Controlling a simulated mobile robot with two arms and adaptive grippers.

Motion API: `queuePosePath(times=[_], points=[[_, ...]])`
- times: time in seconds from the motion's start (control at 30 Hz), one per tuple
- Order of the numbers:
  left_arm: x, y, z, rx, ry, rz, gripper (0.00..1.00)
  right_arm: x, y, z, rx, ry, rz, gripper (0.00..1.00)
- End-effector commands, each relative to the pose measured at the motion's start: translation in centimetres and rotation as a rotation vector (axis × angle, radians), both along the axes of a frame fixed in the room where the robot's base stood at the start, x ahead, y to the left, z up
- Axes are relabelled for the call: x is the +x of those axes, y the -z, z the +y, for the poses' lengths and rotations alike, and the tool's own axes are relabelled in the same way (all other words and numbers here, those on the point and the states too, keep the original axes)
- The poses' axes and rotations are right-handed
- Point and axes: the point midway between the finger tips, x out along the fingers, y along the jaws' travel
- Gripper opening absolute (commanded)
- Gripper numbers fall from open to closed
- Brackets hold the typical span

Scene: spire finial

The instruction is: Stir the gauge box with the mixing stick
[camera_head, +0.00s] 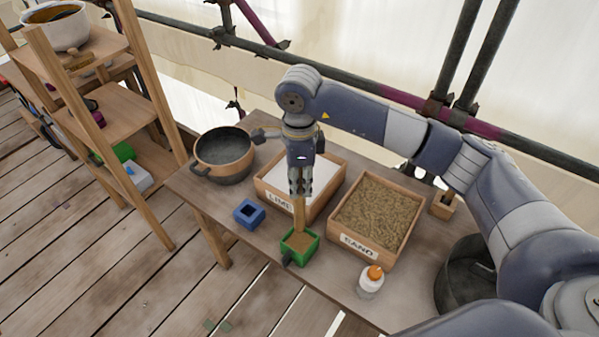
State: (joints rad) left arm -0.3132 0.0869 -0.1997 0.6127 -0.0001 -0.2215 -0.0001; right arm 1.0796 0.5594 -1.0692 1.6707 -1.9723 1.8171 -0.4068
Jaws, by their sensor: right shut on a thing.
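The gauge box, a small green open box (315,248) with a dark handle, stands near the table's front edge and has brown, sand-coloured material inside. My right gripper (299,192) points down above it and is shut on the mixing stick (299,216), a light wooden stick. The stick is nearly upright, and its lower end reaches down into the gauge box. Whether its tip touches the bottom is hidden. My left gripper is not in view.
On the table (210,201) are a lime tray (268,199), a sand tray (375,254), a dark pot (223,160), a blue box (249,214) and a white bottle with an orange cap (371,282). A wooden shelf (118,105) stands left; scaffold poles run behind.

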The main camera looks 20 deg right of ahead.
Motion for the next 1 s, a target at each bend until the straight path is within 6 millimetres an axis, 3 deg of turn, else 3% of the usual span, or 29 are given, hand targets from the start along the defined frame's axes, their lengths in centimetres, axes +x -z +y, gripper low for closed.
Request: queuePosePath(times=[0.37, 0.63, 1.0], points=[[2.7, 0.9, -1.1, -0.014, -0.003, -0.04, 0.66, -0.1, 2.4, 0.0, -0.001, 0.0, 0.002, 0.0], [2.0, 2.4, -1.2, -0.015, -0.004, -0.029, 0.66, -0.1, 5.6, 0.0, 0.0, 0.0, 0.002, 0.0], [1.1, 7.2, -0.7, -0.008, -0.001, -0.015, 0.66, 0.0, 10.3, 0.0, -0.001, 0.0, -0.001, 0.0]])
